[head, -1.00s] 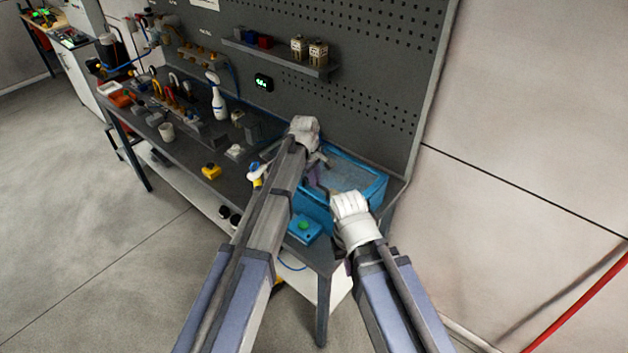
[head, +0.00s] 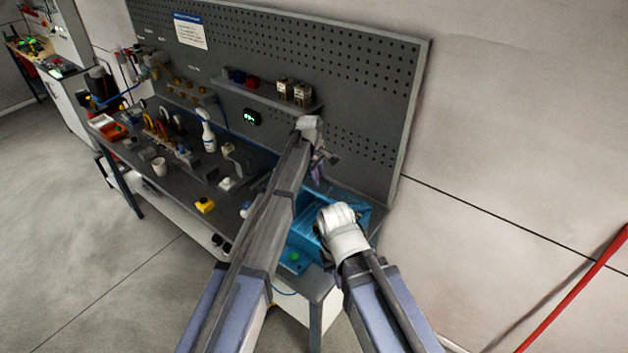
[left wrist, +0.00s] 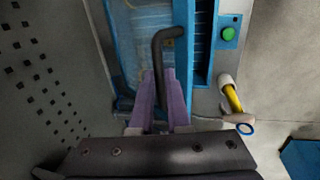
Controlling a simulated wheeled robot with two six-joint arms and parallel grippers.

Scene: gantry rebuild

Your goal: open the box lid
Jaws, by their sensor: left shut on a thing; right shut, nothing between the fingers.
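The blue box (head: 362,218) stands at the right end of the workbench; my arms hide part of it. Its lid (left wrist: 150,22), a clear panel with a blue frame, shows in the left wrist view with a black bent handle (left wrist: 160,60). My left gripper (head: 318,170) is above the box, its purple fingers (left wrist: 160,98) shut on the handle. Beside the lid's blue edge, the ribbed blue inside of the box (left wrist: 201,45) shows through a gap. How far the lid is tilted is hard to tell. My right gripper (head: 322,238) is shut and empty at the box's front; its fingertips are mostly hidden.
A pegboard (head: 375,110) with a shelf (head: 265,95) rises behind the bench. A blue block with a green button (head: 293,260) sits before the box. A white cup (head: 159,166), a spray bottle (head: 208,137) and a yellow block (head: 204,205) stand farther left.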

